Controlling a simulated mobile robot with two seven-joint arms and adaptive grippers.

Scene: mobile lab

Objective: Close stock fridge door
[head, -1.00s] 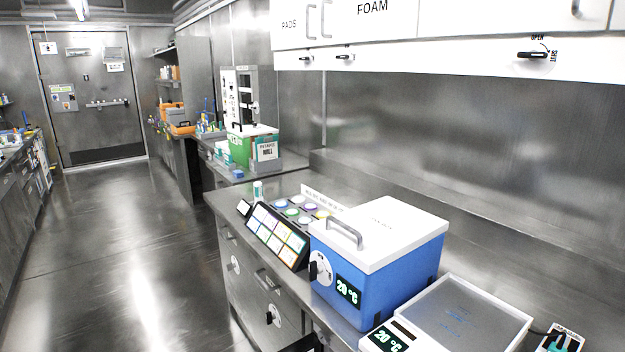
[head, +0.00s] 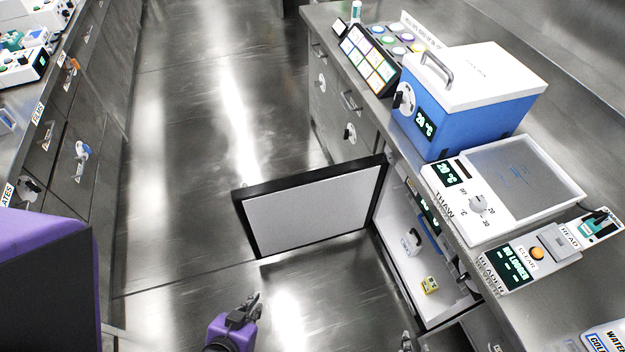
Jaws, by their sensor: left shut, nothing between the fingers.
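The stock fridge stands under the right-hand counter, and its door (head: 310,212) is swung wide open into the aisle. The door has a pale inner panel and a black rim. The open fridge interior (head: 400,225) is white and holds a small white container with a dark handle (head: 411,241), a blue-edged item and a yellow box (head: 430,285). My left gripper (head: 254,300), purple and black, is shut and empty at the bottom of the view. In the picture it is below the door's lower edge, apart from it. My right gripper is not seen.
A blue box with a white lid (head: 470,95), a thaw plate (head: 520,175) and a reader (head: 525,260) sit on the counter above the fridge. Drawers (head: 85,150) line the left side. The metal floor (head: 190,200) between is clear.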

